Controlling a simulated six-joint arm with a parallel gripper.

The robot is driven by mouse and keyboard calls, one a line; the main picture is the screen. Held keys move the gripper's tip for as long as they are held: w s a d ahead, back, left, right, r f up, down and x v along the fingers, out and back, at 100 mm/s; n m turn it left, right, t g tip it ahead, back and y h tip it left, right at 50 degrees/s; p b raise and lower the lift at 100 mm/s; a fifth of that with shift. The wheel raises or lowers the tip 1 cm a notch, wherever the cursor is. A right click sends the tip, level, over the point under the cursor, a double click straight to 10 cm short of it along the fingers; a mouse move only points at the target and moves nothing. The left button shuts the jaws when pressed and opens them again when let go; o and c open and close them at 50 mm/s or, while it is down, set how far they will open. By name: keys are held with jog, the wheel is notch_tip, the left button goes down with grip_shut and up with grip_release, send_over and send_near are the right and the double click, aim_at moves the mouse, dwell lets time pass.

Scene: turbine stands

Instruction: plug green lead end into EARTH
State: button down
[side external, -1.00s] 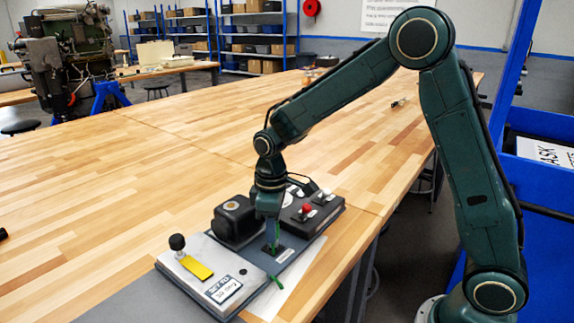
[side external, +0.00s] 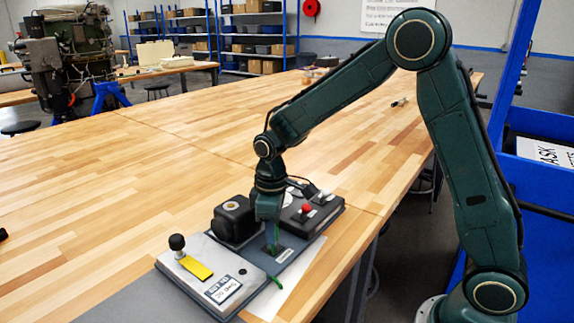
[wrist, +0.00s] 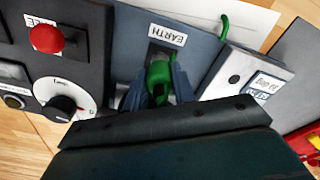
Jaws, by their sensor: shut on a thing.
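The green lead end (wrist: 157,76) is between the fingers of my gripper (wrist: 158,88), which is shut on it. In the wrist view it sits right at the dark socket beside the EARTH label (wrist: 167,34). Its tip is hidden, so I cannot tell whether it is inside the socket. In the side view my gripper (side external: 272,243) points down over the middle panel, with the green lead (side external: 275,236) showing at its fingers. Another piece of green lead (wrist: 224,24) shows at the panel's edge; in the side view it lies by the front edge (side external: 276,281).
A red button (wrist: 47,39) and a dial (wrist: 64,103) are on the dark panel beside EARTH. A light grey panel (side external: 204,287) with a black knob and yellow bar is at the left.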

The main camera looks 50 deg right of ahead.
jog(key=shift+s+f, duration=0.15)
jog(key=shift+f, duration=0.4)
jog(key=c, duration=0.9)
grip_release()
jog(key=shift+r, duration=0.1)
jog(key=shift+r, duration=0.2)
jog(key=shift+w+r, duration=0.2)
jog(key=shift+r, duration=3.2)
